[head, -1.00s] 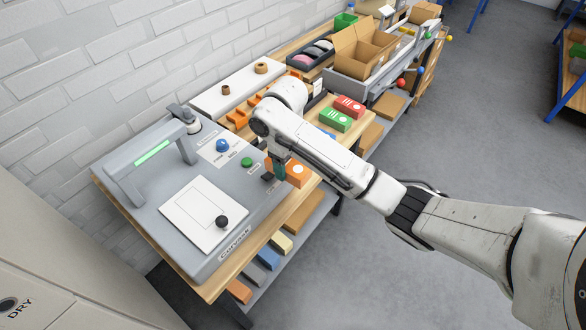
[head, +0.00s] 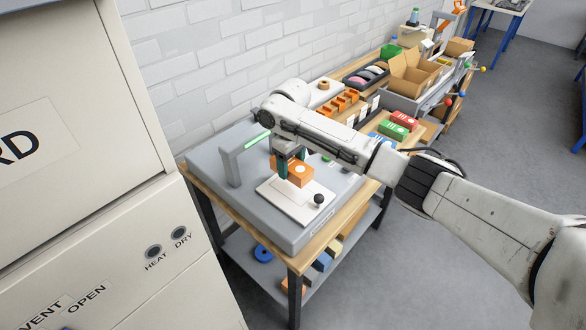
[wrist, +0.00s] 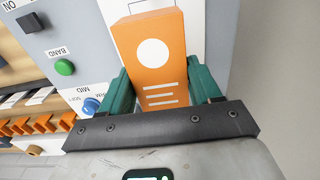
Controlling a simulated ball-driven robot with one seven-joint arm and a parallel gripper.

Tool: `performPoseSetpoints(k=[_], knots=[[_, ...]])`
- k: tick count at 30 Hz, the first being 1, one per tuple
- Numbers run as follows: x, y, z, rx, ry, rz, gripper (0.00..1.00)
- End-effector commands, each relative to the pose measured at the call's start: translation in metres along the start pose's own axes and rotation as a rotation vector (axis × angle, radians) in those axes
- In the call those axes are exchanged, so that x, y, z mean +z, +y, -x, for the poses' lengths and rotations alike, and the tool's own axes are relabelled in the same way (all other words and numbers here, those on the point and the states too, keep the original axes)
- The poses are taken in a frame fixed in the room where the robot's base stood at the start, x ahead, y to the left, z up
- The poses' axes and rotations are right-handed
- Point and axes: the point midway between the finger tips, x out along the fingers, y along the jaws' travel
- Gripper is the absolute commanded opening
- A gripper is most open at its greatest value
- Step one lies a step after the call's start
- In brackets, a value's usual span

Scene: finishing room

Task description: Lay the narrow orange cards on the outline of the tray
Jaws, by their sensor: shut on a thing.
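My gripper (head: 290,166) has green fingers and is shut on the orange cards (head: 293,172), a block with a white disc and white lines on its face. In the wrist view the orange cards (wrist: 158,50) sit between both fingers. The block is over the white tray (head: 282,205) on the grey machine, toward its back side. I cannot tell how large the gap to the tray is. The block and fingers hide part of the tray and its outline; in the wrist view only a piece of the white tray (wrist: 113,12) with a thin line shows behind the block.
A black knob (head: 319,199) stands at the tray's right edge. Red (head: 405,118), green (head: 393,130) and blue (head: 379,140) packs lie on the bench to the right. A cream cabinet (head: 80,150) fills the left.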

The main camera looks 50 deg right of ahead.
Motion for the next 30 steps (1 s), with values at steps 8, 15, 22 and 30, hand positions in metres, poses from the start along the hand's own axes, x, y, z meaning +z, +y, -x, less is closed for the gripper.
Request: performPoseSetpoints(k=[8, 15, 22, 30], knots=[[0.0, 0.0, -0.012, 0.001, 0.0, 0.0, 0.25], [0.0, 0.001, -0.026, 0.002, 0.002, 0.0, 0.25], [0.0, 0.001, -0.041, 0.001, 0.001, 0.001, 0.25], [0.0, 0.0, -0.056, -0.001, 0.0, 0.0, 0.25]])
